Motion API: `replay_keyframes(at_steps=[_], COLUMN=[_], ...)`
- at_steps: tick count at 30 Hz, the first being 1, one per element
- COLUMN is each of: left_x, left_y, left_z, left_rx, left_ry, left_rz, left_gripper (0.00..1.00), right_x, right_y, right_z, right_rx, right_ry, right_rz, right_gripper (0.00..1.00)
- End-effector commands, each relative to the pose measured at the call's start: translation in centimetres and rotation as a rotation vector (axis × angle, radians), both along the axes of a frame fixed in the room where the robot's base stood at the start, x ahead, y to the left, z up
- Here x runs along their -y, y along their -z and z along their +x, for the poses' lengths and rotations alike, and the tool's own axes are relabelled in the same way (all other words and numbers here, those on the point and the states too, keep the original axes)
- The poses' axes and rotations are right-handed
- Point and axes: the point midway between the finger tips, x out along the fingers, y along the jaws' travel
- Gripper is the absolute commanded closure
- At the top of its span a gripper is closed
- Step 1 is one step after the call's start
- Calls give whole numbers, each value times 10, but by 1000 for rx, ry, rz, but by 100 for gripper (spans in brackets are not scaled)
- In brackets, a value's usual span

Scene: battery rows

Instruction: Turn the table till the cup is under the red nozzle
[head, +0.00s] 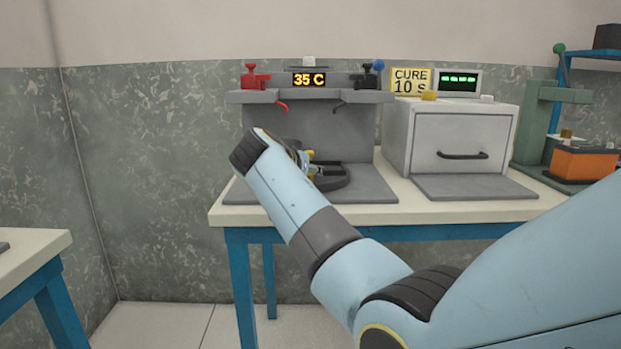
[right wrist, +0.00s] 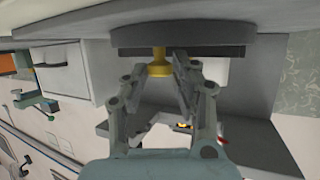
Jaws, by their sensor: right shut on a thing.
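The dispensing stand (head: 315,130) has a red nozzle (head: 281,107) at its left and a black nozzle (head: 340,107) at its right. The dark round table (head: 335,181) sits on its base, largely hidden behind my right arm. My right gripper (head: 312,168) reaches over it. In the right wrist view, which is upside down, my right gripper (right wrist: 168,68) is shut on a yellow knob (right wrist: 158,54) on the dark table (right wrist: 190,50). A pale white shape (right wrist: 216,72) beside the fingers may be the cup; the head view does not show the cup clearly. My left gripper is out of view.
A grey drawer box (head: 455,140) stands right of the stand, with a grey plate in front of it. A green press (head: 545,115) and an orange box (head: 580,164) are farther right. Another table (head: 30,250) is at the left.

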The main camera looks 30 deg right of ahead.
Motion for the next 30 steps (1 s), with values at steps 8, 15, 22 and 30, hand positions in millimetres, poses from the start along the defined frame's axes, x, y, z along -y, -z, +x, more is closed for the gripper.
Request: replay_keyframes(at_steps=[8, 15, 22, 30], left_x=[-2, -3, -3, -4], left_y=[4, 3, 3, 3], left_z=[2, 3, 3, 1], left_rx=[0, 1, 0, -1], left_ry=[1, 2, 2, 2], left_rz=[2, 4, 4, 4], left_gripper=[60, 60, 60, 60], right_x=[-2, -2, -2, -2], right_y=[1, 1, 1, 0], right_z=[1, 1, 1, 1], right_rx=[-3, -2, -1, -1], right_ry=[18, 17, 17, 18], right_rz=[2, 3, 2, 1], right_gripper=[100, 100, 55, 52])
